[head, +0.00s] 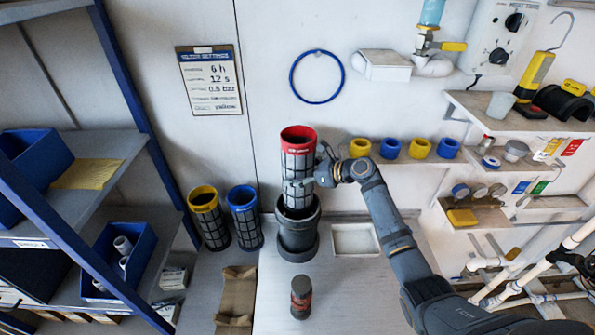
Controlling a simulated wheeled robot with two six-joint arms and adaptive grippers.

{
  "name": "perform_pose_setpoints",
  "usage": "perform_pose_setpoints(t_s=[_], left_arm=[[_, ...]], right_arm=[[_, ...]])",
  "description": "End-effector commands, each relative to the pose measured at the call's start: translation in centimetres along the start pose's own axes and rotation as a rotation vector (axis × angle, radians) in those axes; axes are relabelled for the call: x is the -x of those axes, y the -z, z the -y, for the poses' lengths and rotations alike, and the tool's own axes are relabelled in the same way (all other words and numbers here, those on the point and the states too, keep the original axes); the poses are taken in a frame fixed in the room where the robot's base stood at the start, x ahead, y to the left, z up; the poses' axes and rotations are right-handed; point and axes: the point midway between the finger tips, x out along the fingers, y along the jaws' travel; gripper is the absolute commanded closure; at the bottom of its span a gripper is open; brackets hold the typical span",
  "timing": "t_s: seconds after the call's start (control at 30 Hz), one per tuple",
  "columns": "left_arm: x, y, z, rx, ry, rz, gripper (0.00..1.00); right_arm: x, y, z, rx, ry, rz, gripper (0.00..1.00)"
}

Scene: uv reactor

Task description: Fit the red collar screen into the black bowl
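The red collar screen (298,165), a dark mesh cylinder with a red top ring, stands upright in the middle of the head view. Its lower end is at the mouth of the black bowl (298,240); I cannot tell how deep it sits or whether it touches the bottom. My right gripper (318,170) comes in from the right and is closed around the screen's upper body, below the red ring. Its far finger is partly hidden by the screen. My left gripper is not in view.
A yellow collar screen (208,218) and a blue collar screen (245,217) stand left of the bowl. A small dark cylinder with a red band (301,297) stands in front. A white tray (355,240) lies right of the bowl. Blue-framed shelving (112,85) borders the left.

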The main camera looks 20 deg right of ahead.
Motion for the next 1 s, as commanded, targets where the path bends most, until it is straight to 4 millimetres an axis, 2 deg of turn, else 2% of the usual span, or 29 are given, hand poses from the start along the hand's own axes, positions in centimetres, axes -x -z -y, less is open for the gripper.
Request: perform_pose_setpoints(t_s=[0.3, 0.6, 1.0], left_arm=[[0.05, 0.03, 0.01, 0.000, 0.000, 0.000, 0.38], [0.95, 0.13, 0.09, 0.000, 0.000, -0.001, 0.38], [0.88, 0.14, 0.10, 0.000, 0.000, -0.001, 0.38]], right_arm=[[0.03, -0.11, 0.01, 0.001, 0.000, 0.001, 0.54], [0.12, -0.16, 0.00, -0.001, 0.000, 0.000, 0.54], [0.07, -0.04, 0.01, 0.000, 0.000, 0.001, 0.54]])
